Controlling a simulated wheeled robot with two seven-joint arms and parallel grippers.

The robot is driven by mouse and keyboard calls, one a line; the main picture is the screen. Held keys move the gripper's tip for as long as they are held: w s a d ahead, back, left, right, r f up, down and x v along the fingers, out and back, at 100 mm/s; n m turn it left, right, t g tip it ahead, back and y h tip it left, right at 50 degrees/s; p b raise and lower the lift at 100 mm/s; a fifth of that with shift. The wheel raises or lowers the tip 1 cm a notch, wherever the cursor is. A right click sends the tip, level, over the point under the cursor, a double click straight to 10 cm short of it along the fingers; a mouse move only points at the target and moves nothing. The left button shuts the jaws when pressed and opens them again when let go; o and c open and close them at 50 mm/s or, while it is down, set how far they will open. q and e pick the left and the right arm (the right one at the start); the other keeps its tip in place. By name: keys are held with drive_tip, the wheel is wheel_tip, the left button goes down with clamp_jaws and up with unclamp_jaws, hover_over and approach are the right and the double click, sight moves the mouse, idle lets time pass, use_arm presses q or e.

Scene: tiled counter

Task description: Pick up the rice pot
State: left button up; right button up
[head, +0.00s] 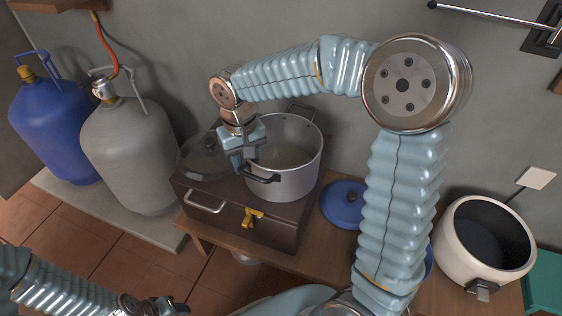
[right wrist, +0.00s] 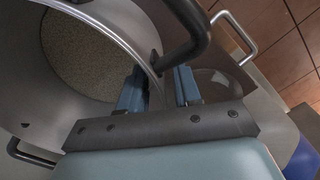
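The rice pot is a grey metal pot (head: 297,180) with black handles, standing upright on a dark brown stove box. Its inside shows a grainy tan bottom. My right gripper (head: 245,158) is at the pot's left rim, pointing down. In the right wrist view, its two blue fingers (right wrist: 160,90) are apart, one inside the pot (right wrist: 105,30) and one outside, with the pot wall between them. A gap shows between the wall and the outer finger. A black handle (right wrist: 187,35) is just ahead of the fingers. My left gripper (head: 155,307) is at the bottom edge, partly cut off.
The stove box (head: 275,230) has a silver handle and a yellow valve. A glass lid (head: 200,150) lies left of the pot. A blue lid (head: 340,203) and a white cooker (head: 450,240) are to the right. Grey (head: 135,150) and blue (head: 50,125) gas cylinders stand left.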

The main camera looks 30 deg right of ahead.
drive_tip(key=shift+f, duration=0.15)
clamp_jaws()
idle(1.4)
